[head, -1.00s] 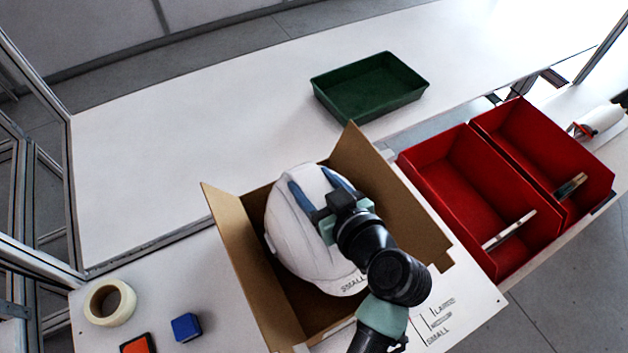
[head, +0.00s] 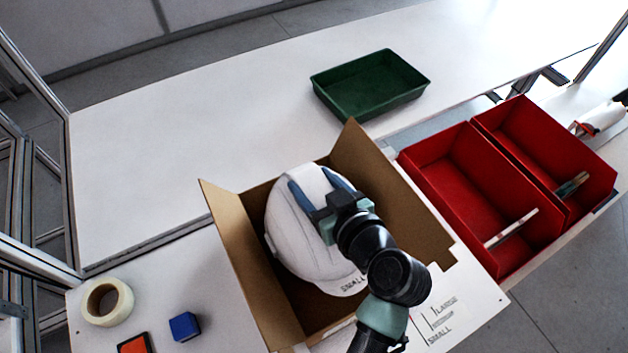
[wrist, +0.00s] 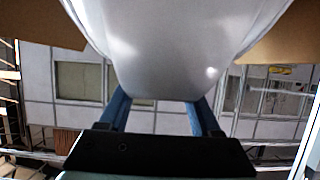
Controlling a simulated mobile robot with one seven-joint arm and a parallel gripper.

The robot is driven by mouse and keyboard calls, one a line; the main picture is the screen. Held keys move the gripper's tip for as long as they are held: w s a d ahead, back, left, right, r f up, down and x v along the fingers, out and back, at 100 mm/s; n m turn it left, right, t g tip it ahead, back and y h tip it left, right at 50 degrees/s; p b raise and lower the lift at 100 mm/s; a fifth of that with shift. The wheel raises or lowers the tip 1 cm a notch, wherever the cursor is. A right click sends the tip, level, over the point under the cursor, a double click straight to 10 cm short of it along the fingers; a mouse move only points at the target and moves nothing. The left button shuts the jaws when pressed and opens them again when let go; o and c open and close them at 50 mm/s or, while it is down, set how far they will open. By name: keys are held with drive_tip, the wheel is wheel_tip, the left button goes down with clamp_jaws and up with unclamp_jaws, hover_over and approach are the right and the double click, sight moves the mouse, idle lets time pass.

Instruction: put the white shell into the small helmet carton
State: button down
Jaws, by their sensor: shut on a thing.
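The white shell (head: 292,230) is a helmet marked "SMALL" near its brim, in the head view. It sits within the open cardboard carton (head: 238,262), between the raised flaps. My gripper (head: 322,187) has its two blue fingers on either side of the shell's crown ridge and is shut on it. In the wrist view the shell (wrist: 175,45) fills the top middle between the blue fingers (wrist: 160,110). The carton's floor is mostly hidden, so I cannot tell whether the shell touches it.
A green tray (head: 372,108) stands on the white table behind the carton. Two red bins (head: 425,160) stand to the right. A tape roll (head: 106,302), a blue block (head: 185,326) and an orange-topped item (head: 134,344) lie at front left. The table at far left is clear.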

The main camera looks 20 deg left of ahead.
wheel_tip(320, 180, down, 18)
drive_tip(key=b, duration=1.6)
drive_tip(key=shift+r+b, duration=0.15)
drive_tip(key=shift+b, duration=0.25)
idle(1.8)
drive_tip(key=shift+c, duration=0.6)
unclamp_jaws()
drive_tip(key=shift+o, duration=0.6)
wheel_tip(320, 180, up, 10)
